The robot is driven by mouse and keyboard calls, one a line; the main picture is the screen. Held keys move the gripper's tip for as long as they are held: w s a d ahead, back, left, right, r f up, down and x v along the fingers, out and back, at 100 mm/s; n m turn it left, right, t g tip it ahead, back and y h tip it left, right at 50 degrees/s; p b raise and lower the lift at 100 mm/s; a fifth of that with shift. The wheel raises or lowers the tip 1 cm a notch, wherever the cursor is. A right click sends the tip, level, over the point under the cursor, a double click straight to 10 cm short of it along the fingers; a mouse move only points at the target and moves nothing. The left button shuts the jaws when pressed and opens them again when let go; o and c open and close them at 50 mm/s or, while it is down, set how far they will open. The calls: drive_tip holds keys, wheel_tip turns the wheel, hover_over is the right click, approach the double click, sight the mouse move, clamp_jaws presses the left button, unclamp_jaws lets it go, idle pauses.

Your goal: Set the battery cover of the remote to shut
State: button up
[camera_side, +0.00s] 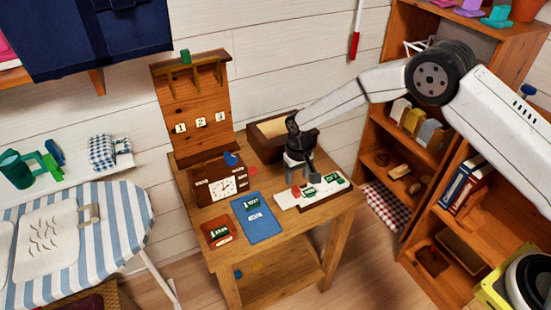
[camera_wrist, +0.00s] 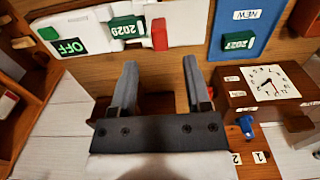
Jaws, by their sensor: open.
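A long white body with green and red parts, which seems to be the remote (camera_side: 290,199), lies at the table's front right. In the wrist view the white body (camera_wrist: 185,32) crosses the top left. It carries a green block marked 2029, a red block and a green OFF label (camera_wrist: 70,47). I cannot tell which part is the battery cover, or its state. My gripper (camera_side: 304,178) points down just behind and above the white body. In the wrist view my gripper (camera_wrist: 160,70) is open, with nothing between its fingers; the white body lies beyond the fingertips.
A blue panel (camera_side: 260,224) with a green 2027 block lies left of the white body. A brown clock box (camera_side: 204,189) stands behind it, and a red-brown box (camera_side: 213,242) lies at the front left. An open wooden box (camera_side: 262,152) stands at the back.

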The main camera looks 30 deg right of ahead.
sight(296, 188)
drive_tip(key=shift+f, duration=3.05)
clamp_jaws()
